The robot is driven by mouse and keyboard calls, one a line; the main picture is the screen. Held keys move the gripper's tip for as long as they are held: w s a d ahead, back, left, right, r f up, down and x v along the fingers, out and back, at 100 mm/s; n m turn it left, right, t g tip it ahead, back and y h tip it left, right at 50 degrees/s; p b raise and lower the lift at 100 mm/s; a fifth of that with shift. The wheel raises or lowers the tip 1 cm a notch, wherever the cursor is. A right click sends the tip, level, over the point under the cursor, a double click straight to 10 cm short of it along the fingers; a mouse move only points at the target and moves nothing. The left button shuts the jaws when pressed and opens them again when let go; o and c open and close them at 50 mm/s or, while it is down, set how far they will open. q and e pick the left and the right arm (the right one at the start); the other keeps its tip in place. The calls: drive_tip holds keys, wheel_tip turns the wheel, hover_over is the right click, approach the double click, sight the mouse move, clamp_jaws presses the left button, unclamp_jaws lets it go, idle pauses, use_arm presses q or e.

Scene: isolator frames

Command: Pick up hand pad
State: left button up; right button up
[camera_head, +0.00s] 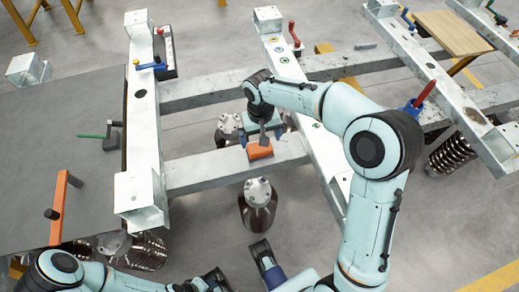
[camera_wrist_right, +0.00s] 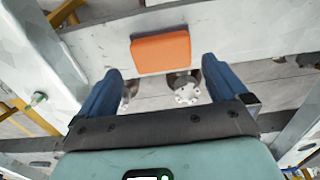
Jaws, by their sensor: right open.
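The hand pad is an orange rounded block (camera_head: 260,150) lying on a grey cross beam (camera_head: 210,171) in the middle of the head view. It also shows in the right wrist view (camera_wrist_right: 160,52), just beyond the fingertips and roughly centred between them. My right gripper (camera_head: 264,134) is close to the pad, on its far side in the head view. In the right wrist view its two blue fingers (camera_wrist_right: 162,72) are spread wide with nothing between them.
White upright-ended beams (camera_head: 145,110) run along both sides of the cross beam. A metal flanged fitting (camera_head: 258,194) stands just below the pad. A grey table (camera_head: 60,120) with an orange bar (camera_head: 58,207) is at left. A wooden board (camera_head: 453,32) lies at upper right.

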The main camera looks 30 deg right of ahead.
wheel_tip(320, 180, down, 5)
drive_tip(key=shift+a+f+b, duration=0.15)
drive_tip(key=shift+b, duration=0.4)
drive_tip(key=c, duration=0.8)
wheel_tip(320, 180, up, 20)
drive_tip(key=p, duration=0.4)
drive_tip(key=shift+o, duration=0.7)
